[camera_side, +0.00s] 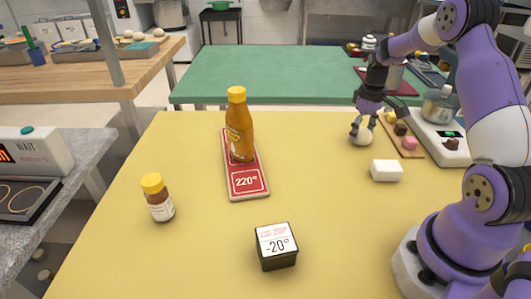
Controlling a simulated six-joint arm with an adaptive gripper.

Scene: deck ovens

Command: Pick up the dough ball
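The dough ball (361,138) is a small, cream-coloured, rounded lump at the right of the yellow table. My gripper (363,127) points down right over it, with its dark and pale fingers at the ball's upper part. The fingers overlap the ball in this view, and part of its top is hidden. I cannot tell whether they are closed on it. The ball appears at table level.
A white block (386,171) lies in front of the ball. A board (411,151) with small coloured pieces and a scale (437,140) bearing a pot stand to the right. A sauce bottle (239,128) stands on a red tray (250,195). The table's middle is clear.

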